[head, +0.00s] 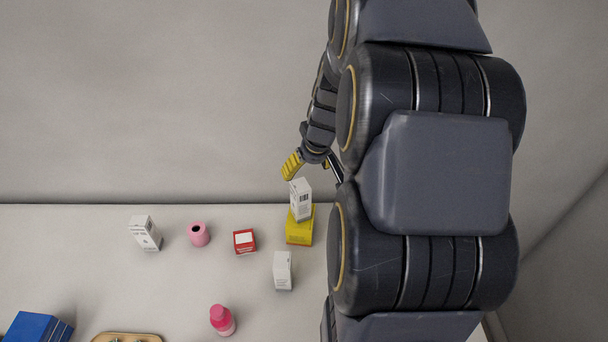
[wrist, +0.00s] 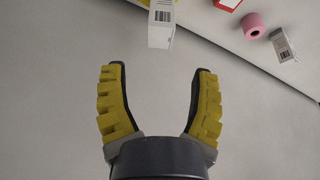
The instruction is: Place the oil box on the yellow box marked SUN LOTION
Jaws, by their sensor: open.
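A white box with a barcode (head: 301,199) stands on top of the yellow box (head: 300,230) in the head view. I cannot read either label, so I cannot tell for sure that the white one is the oil box. In the wrist view the white box (wrist: 161,24) is ahead of the fingertips, with a bit of the yellow box (wrist: 143,3) behind it. My gripper (wrist: 157,68) is open and empty, its yellow fingers apart from the box. In the head view one yellow finger (head: 292,166) shows just above and behind the box; the other is mostly hidden by my arm.
Another white box (head: 282,270) stands in front of the yellow box. To the left are a red box (head: 245,241), a pink roll (head: 199,234) and a white carton (head: 145,233). A pink bottle (head: 222,320), a wooden tray (head: 128,337) and a blue box (head: 38,327) are nearer.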

